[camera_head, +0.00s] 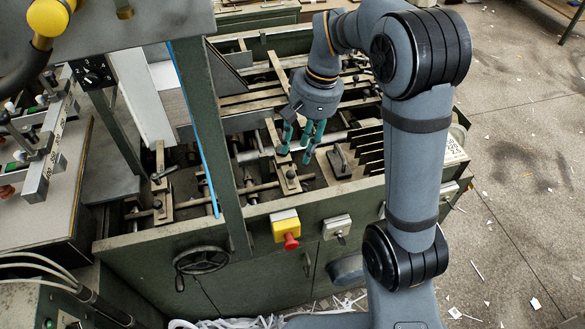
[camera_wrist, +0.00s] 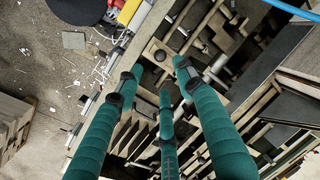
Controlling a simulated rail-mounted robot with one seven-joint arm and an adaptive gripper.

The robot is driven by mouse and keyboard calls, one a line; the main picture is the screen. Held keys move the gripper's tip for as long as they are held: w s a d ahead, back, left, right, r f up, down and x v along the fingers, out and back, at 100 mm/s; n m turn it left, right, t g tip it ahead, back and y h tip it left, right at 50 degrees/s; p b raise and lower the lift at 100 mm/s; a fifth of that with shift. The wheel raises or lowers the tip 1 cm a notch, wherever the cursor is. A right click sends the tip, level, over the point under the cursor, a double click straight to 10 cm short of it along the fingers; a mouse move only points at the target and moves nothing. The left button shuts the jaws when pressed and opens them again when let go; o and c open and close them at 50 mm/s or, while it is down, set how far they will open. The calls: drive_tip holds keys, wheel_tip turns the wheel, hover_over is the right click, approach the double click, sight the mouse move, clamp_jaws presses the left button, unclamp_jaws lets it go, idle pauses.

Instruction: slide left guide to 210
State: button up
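My gripper (camera_head: 301,143) has teal fingers, spread apart with nothing visible between them. It hangs over the feeder bed, above a flat guide bar with a dark knob (camera_head: 291,174). In the wrist view the fingertips (camera_wrist: 160,75) surround a round knob (camera_wrist: 160,56) from above; I cannot tell whether they touch it. Another flat guide bar with a dark knob (camera_head: 157,204) stands farther left in the head view, apart from my gripper. Both bars cross metal rods. Which one the task calls left is not marked. A white plate with small printed numbers (camera_head: 455,151) is at the machine's right end.
A green upright post with a blue line (camera_head: 205,120) stands between the two bars. Slanted dark plates (camera_head: 367,150) lie right of my gripper. A yellow box with a red button (camera_head: 286,229) and a handwheel (camera_head: 202,260) are on the front. Floor at right is mostly open, with scraps.

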sight(292, 172)
drive_tip(key=f, duration=0.3)
drive_tip(key=a+f, duration=0.1)
drive_tip(key=f, duration=0.5)
drive_tip(key=shift+a+p, duration=0.35)
drive_tip(key=shift+a, duration=0.05)
drive_tip(key=shift+c, duration=0.2)
clamp_jaws()
